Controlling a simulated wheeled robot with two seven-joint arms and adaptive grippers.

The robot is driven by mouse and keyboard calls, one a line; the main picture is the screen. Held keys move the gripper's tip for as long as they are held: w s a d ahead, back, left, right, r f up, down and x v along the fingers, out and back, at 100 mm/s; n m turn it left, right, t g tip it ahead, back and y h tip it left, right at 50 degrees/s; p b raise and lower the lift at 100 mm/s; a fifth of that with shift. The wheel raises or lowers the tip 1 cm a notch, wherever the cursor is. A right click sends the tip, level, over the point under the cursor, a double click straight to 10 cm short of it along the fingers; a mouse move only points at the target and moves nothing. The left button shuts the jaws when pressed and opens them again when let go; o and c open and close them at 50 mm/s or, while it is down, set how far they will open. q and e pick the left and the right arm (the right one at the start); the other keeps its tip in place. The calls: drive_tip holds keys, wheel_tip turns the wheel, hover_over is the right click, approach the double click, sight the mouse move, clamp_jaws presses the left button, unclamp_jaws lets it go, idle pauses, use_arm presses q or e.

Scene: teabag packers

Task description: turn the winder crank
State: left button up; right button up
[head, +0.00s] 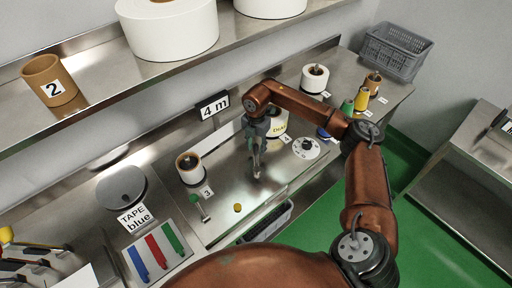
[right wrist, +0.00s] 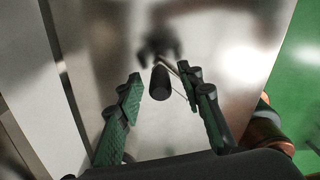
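My right gripper (head: 257,172) points down over the steel bench in the head view, near the middle. In the right wrist view its two green-padded fingers (right wrist: 164,78) are spread apart. A black cylindrical handle (right wrist: 160,83), which looks like the winder crank's grip, shows in the gap between them, with a thin rod beside it. No finger visibly touches it. In the head view the gripper hides most of this spot, so the crank cannot be made out there. My left gripper is not in view.
A white dial (head: 306,148) and another roll (head: 278,122) are to the right. A shelf (head: 110,75) runs behind.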

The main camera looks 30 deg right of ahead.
wheel_tip(320, 180, up, 12)
idle(0.5)
idle(1.1)
